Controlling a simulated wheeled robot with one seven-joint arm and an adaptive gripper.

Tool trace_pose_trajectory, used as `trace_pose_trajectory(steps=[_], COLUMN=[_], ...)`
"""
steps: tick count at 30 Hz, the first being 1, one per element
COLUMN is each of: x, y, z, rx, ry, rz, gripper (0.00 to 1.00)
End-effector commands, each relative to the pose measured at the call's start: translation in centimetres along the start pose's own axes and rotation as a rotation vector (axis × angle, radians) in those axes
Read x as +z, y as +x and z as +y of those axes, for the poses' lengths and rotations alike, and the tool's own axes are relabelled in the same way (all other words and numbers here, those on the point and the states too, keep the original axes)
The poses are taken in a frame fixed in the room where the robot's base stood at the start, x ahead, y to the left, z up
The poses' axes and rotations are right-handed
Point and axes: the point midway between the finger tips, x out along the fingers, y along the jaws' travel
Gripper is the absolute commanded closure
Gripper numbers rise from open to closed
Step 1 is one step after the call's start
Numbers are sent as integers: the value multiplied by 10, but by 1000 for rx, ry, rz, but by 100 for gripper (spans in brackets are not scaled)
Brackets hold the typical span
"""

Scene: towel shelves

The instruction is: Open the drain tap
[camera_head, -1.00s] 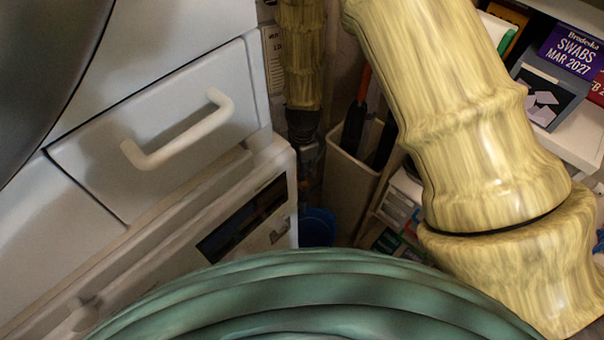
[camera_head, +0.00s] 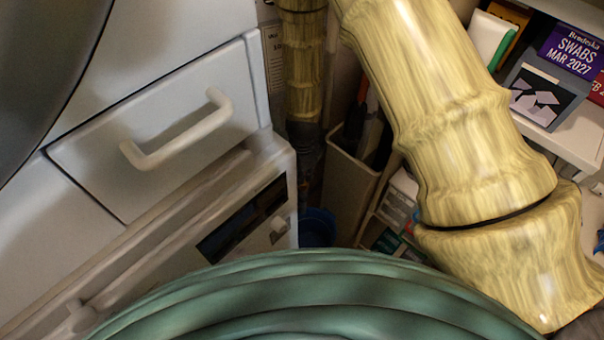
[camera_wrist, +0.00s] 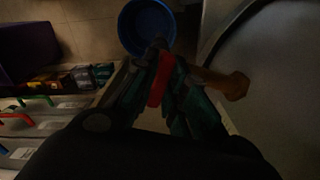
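In the dark wrist view, a narrow red piece (camera_wrist: 160,82), which looks like the drain tap's handle, lies between the dark green fingers of my gripper (camera_wrist: 160,65). A brown, brass-like tap body or spout (camera_wrist: 232,85) sticks out to the right from behind the right finger. The fingers are on either side of the red piece; whether they press on it is too dark to tell. In the head view, my gripper (camera_head: 305,160) hangs small and dark beside the white cabinet's right edge. I cannot make out the tap there.
A blue bucket (camera_head: 318,227) stands on the floor below, also in the wrist view (camera_wrist: 147,25). The white cabinet (camera_head: 150,130) with its handle (camera_head: 180,130) is at left. A beige bin (camera_head: 350,175) and a shelf with boxes (camera_head: 545,95) stand at right.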

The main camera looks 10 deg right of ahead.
Motion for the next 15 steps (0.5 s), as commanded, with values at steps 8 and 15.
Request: trace_pose_trajectory(steps=[8, 15], x=[1, 0], y=[0, -2], z=[2, 3], rx=[4, 5], ry=[-11, -103], rz=[-2, -2], gripper=[100, 100])
